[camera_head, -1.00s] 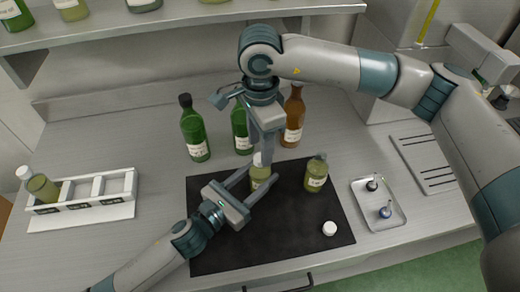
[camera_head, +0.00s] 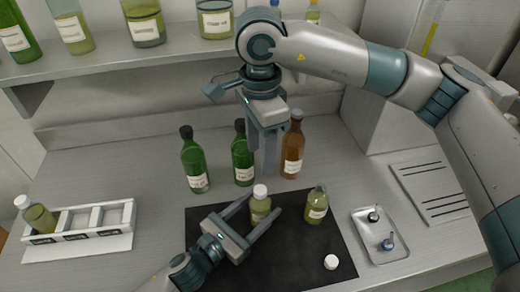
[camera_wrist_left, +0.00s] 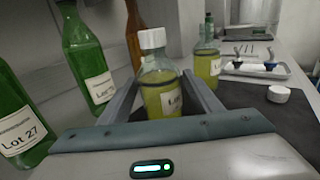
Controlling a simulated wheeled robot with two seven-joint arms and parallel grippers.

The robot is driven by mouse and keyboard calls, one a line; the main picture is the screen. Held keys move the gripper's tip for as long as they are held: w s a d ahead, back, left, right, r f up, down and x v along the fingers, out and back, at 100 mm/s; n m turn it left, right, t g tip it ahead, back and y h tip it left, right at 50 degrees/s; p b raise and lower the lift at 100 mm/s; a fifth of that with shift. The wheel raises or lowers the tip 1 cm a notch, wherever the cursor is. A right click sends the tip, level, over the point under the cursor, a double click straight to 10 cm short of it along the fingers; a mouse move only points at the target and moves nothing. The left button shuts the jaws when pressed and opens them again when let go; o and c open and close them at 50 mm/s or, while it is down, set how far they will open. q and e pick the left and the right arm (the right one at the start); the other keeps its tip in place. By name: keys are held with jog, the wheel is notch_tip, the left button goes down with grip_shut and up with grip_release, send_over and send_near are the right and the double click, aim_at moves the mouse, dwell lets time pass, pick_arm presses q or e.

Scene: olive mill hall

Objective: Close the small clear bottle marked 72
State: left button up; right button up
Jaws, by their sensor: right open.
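A small clear bottle (camera_head: 260,209) of yellow-green liquid stands upright on the black mat (camera_head: 222,250) with a white cap on its neck. Its label's number is not readable, so I cannot tell whether it is 72. My left gripper (camera_head: 263,204) has a finger on each side of its body; in the left wrist view the bottle (camera_wrist_left: 160,92) fills the space between the fingertips. My right gripper (camera_head: 267,172) is open and empty, above and behind the cap. A similar bottle (camera_head: 316,207) stands to the right without a white cap. A loose white cap (camera_head: 331,262) lies on the mat.
Two green bottles (camera_head: 195,163) and a brown bottle (camera_head: 293,150) stand behind the mat. A white rack (camera_head: 85,222) holding one bottle is at left. A metal tray (camera_head: 379,235) with small tools is at right. A shelf (camera_head: 150,62) with bottles spans the back.

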pick_arm(q)
jog(key=shift+o, duration=0.4)
jog(key=shift+s, duration=0.1)
pick_arm(e)
jog(key=shift+f, duration=0.1)
pick_arm(q)
jog(key=shift+s+a+f+b, duration=0.15)
jog(key=shift+s+a+b, duration=0.15)
jog(key=shift+s+a, duration=0.15)
jog(key=b+v, duration=0.5)
jog(key=v, duration=0.9)
jog(key=shift+s+a+b, duration=0.1)
jog(key=shift+a+b, duration=0.15)
jog(key=shift+b, duration=0.05)
pick_arm(e)
send_over(261, 189)
notch_tip(261, 189, down, 6)
jog(key=shift+a, duration=0.1)
pick_arm(q)
jog(key=shift+s+a, duration=0.45)
jog(key=shift+s, duration=0.05)
pick_arm(e)
jog(key=shift+f, duration=0.25)
pick_arm(q)
jog(key=shift+a, duration=0.1)
